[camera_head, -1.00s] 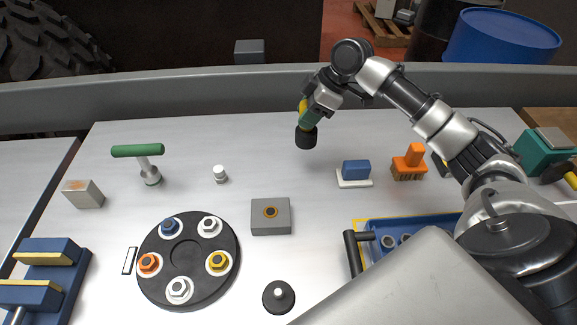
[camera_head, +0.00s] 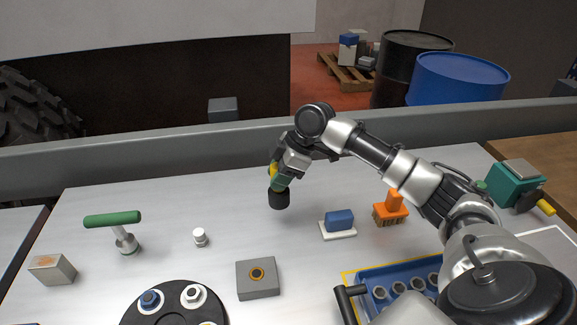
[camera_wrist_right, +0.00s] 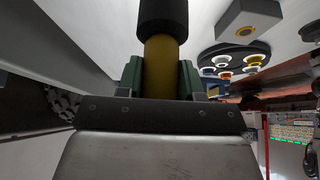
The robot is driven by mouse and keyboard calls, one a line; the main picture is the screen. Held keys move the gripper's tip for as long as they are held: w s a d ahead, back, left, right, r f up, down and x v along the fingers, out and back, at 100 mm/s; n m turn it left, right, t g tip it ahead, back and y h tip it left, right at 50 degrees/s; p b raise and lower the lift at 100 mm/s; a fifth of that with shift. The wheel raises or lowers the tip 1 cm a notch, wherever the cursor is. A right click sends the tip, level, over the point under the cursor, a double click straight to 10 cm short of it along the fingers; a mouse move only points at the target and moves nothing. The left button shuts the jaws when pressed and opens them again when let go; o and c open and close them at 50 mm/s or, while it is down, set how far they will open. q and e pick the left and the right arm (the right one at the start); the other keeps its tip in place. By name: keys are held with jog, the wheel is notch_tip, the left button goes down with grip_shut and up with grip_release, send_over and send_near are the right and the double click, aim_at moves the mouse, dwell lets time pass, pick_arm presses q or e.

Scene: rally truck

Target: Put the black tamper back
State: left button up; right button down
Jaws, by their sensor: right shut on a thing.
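The black tamper has a black cylindrical head (camera_head: 279,199) and a yellow handle. My right gripper (camera_head: 281,180) is shut on the yellow handle and holds the tamper upright, head down, apparently above the bench behind the grey block. In the right wrist view the green fingers (camera_wrist_right: 160,78) grip the yellow handle on both sides, and the black head (camera_wrist_right: 163,18) sticks out past them. My left gripper is not in view.
The grey block with a ringed hole (camera_head: 257,279) and a round black tray (camera_head: 170,303) with nuts stand in front. A green-handled tool (camera_head: 113,219), white cap (camera_head: 199,237), blue block (camera_head: 340,220), orange brush (camera_head: 391,210) and blue socket tray (camera_head: 372,272) are around. The bench's back middle is clear.

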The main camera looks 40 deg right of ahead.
jog(key=a+f+p, duration=0.1)
jog(key=a+f, duration=0.2)
jog(key=a+f+p, duration=0.2)
jog(key=a+f, duration=0.1)
jog(key=f, duration=0.1)
jog(key=shift+w, duration=0.15)
jog(key=shift+f, duration=0.1)
jog(key=shift+f, duration=0.1)
jog(key=c, duration=0.7)
grip_release()
